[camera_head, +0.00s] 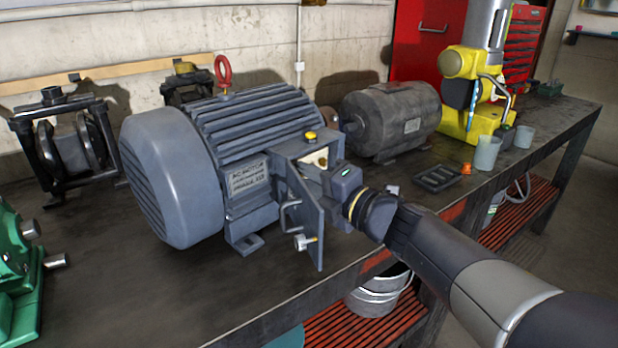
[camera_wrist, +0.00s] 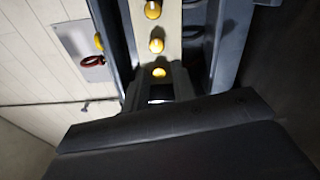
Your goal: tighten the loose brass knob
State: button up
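The large grey motor (camera_head: 215,165) stands on the bench with its terminal box (camera_head: 318,160) open and the box door (camera_head: 305,215) swung out. In the wrist view, three brass knobs sit in a row on a cream plate (camera_wrist: 154,27): the top knob (camera_wrist: 153,9), the middle knob (camera_wrist: 156,45) and the lowest knob (camera_wrist: 159,72). None looks plainly loose. My gripper (camera_head: 335,172) reaches into the box. In the wrist view its fingertips (camera_wrist: 159,79) flank the lowest knob, with a gap between the fingers. Whether they touch the knob is unclear.
The open door, with its handle (camera_head: 290,214), hangs close beside my gripper. A dark motor (camera_head: 392,118), a black tray (camera_head: 437,178) and cups (camera_head: 486,153) are to the right.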

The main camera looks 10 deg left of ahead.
jog(key=shift+o, duration=0.9)
jog(key=v, duration=1)
jog(key=shift+s+d+p, duration=0.2)
jog(key=shift+d+p, duration=0.15)
jog(key=shift+p, duration=0.05)
jog(key=w+a+n+b, duration=0.2)
jog(key=w+a, duration=0.3)
jog(key=a, duration=0.4)
jog(key=shift+w, duration=0.3)
jog(key=shift+a, duration=0.15)
